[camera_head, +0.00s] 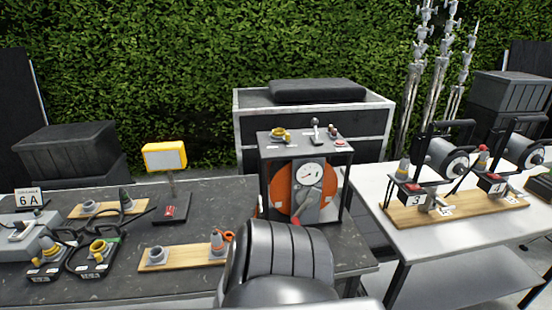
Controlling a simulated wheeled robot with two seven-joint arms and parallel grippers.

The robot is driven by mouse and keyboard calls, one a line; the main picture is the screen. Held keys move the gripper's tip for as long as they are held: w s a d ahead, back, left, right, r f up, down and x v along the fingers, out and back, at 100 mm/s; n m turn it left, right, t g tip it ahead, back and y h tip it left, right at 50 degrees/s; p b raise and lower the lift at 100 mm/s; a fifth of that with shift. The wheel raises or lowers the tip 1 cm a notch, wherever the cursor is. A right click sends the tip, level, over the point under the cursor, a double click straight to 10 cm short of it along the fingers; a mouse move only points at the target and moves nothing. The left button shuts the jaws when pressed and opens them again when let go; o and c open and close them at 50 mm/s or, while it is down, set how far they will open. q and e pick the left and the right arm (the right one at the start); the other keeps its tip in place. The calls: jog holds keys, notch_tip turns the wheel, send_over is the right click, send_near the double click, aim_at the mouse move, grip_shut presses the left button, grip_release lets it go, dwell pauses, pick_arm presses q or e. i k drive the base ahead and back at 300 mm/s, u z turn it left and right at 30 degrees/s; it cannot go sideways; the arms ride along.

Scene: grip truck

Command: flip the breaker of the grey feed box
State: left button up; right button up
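Black cables and a yellow-collared connector (97,247) lie just right of the box. Neither of my grippers shows. A large dark ribbed rounded form at the bottom middle looks like part of my own arm.
A yellow-framed lamp (165,157) stands on a black plate. Wooden boards (185,256) with connectors lie on the dark table (130,285). A black-framed stand (345,170) holds a gauge and orange disc. A white table (430,240) at right carries numbered reel fixtures.

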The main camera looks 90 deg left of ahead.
aim_at(20, 225)
jog(key=z, duration=0.05)
jog(key=i, duration=0.3)
jog(key=u, duration=5.05)
